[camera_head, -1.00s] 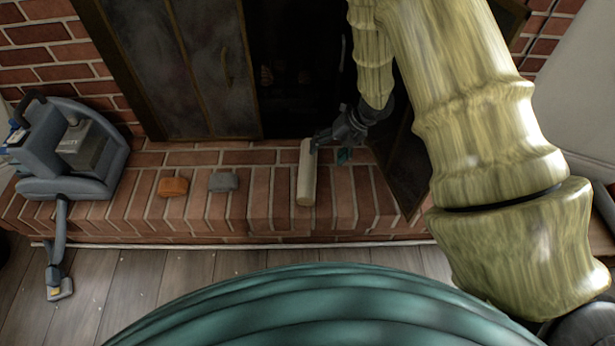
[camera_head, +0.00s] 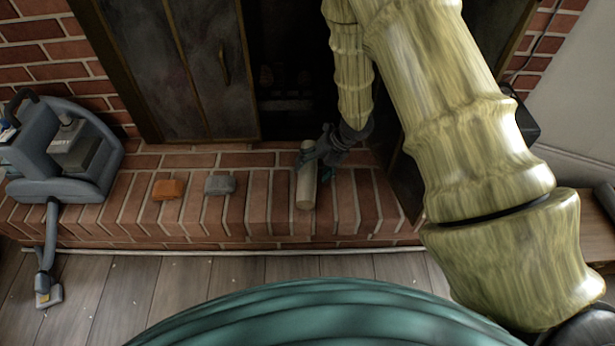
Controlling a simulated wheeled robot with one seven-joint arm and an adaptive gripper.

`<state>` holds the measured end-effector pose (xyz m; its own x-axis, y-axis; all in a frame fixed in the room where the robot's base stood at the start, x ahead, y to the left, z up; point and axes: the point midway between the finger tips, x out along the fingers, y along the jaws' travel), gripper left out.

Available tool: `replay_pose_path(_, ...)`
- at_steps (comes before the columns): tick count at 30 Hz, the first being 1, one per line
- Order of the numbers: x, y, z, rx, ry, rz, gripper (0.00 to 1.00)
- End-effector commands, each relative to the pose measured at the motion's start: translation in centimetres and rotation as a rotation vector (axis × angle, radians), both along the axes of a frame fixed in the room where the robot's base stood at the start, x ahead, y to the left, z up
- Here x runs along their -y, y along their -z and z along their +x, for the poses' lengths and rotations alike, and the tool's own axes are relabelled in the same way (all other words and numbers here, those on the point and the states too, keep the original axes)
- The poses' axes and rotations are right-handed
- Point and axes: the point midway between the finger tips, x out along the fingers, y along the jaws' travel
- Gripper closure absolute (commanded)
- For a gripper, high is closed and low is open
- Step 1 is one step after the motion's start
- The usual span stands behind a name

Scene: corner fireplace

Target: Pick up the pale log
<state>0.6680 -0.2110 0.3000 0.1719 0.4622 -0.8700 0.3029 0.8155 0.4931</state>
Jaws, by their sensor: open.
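The pale log (camera_head: 306,190) lies on the brick hearth (camera_head: 255,225), its length running from the fireplace opening toward the hearth's front edge. My gripper (camera_head: 315,172) is at the log, with its dark fingers open. One finger crosses over the log's upper part and the other is on the log's right side. The gripper hides part of the log's far end. I cannot tell whether the fingers touch it.
An orange block (camera_head: 169,189) and a grey block (camera_head: 219,185) lie on the hearth to the left. Dark metal fireplace doors (camera_head: 185,75) rise behind. Bare bricks separate the log from the grey block.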

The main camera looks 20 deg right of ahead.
Motion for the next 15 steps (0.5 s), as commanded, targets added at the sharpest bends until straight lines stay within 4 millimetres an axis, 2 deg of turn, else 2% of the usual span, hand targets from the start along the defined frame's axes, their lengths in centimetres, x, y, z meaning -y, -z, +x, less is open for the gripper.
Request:
replay_pose_path(1, -0.33, 1.03, 0.1, -0.001, 0.0, 0.0, 0.24)
replay_pose_path(3, -0.62, 1.45, 0.22, 0.0, -0.001, -0.001, 0.24)
replay_pose_path(11, -0.79, 1.46, 0.28, 0.0, -0.001, -0.001, 0.24)
replay_pose_path(15, -0.78, 1.46, 0.27, 0.0, 0.0, -0.001, 0.48)
